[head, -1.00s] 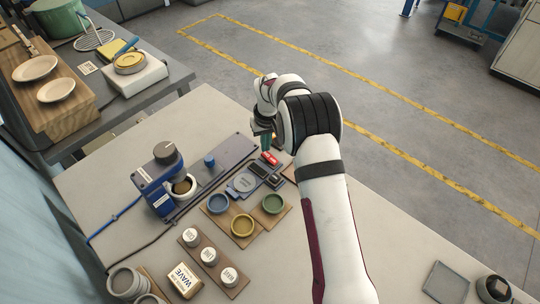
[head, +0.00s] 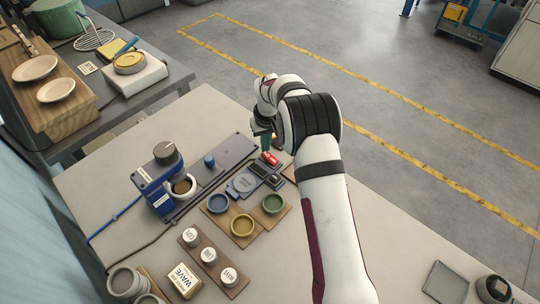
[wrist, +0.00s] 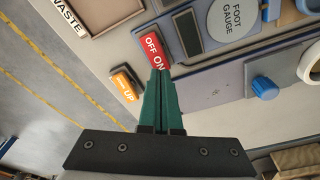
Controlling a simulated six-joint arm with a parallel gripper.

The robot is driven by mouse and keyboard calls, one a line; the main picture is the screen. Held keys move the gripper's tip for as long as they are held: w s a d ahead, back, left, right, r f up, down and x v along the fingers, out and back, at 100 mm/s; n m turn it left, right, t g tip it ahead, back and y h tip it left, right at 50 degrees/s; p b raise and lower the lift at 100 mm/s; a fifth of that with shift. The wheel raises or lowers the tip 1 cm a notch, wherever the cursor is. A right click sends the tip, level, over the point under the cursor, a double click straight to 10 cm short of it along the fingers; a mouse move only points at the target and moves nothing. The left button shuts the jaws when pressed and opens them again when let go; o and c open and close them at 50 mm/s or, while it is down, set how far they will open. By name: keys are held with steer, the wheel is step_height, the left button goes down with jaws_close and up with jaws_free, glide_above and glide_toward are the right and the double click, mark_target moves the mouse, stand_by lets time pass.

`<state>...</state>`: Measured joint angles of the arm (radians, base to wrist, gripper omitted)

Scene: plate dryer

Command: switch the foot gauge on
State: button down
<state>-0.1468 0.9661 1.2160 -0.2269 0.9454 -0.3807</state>
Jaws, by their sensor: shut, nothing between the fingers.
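The foot gauge is a blue-grey unit with a round grey disc (wrist: 232,18) labelled FOOT GAUGE and a small dark display (wrist: 187,33). In the head view its disc (head: 244,182) lies on the bench left of my gripper (head: 267,146). Beside the display is a red rocker switch (wrist: 153,48) marked OFF and ON; it also shows in the head view (head: 270,159). My gripper (wrist: 158,73) has its green fingers shut together and empty. Their tips are at the ON end of the switch; I cannot tell whether they touch it. The tips partly cover that end.
An orange UP switch (wrist: 126,83) is close beside the fingers. A tray (wrist: 108,12) by a WASTE label and a blue knob (wrist: 264,87) are near. In the head view, several small coloured dishes (head: 242,226) and a blue machine (head: 160,187) stand nearby.

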mark_target(266, 154)
steer(key=shift+f, duration=0.95)
stand_by(0.3)
steer(key=shift+r, duration=3.55)
